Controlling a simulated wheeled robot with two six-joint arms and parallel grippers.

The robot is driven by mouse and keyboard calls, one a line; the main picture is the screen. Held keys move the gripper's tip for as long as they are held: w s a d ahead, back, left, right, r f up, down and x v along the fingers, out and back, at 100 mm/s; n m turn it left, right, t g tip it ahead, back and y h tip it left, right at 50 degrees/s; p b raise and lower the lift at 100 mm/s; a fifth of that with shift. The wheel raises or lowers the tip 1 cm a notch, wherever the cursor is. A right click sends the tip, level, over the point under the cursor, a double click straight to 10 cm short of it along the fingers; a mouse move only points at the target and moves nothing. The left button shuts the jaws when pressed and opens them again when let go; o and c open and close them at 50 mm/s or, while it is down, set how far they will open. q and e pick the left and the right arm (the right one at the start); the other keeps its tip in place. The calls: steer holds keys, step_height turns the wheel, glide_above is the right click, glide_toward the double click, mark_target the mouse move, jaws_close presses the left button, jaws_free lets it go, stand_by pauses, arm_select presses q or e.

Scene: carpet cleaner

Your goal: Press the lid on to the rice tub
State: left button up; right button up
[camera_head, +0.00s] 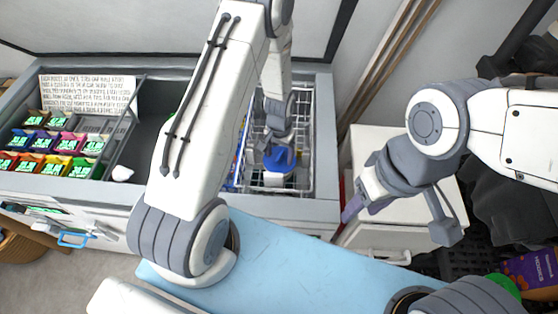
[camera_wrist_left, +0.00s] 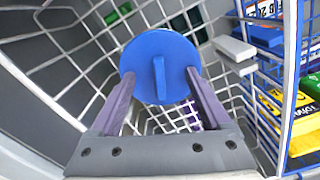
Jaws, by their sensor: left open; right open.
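A round blue lid (camera_head: 281,158) with an upright fin handle is in the wire basket at the middle of the head view. Something white (camera_head: 274,179) shows just below it, perhaps the rice tub; I cannot tell how the lid sits on it. The lid (camera_wrist_left: 160,50) also shows in the left wrist view, where it hides what is beneath. My left gripper (camera_wrist_left: 159,78) is open, its two purple fingers on either side of the fin, apart from it. My right gripper (camera_head: 352,207) is off to the right over a white cabinet, away from the lid.
The wire basket (camera_head: 309,130) has walls close around the lid. Blue and yellow boxes (camera_wrist_left: 275,110) stand beside it in the wrist view. Coloured cartons (camera_head: 50,145) fill the counter's left side. A white cabinet (camera_head: 372,145) stands at right.

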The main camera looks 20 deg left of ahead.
mark_target(279, 155)
stand_by(0.3)
arm_select(q)
steer(key=shift+r+p, duration=2.9)
steer(key=shift+r, duration=0.65)
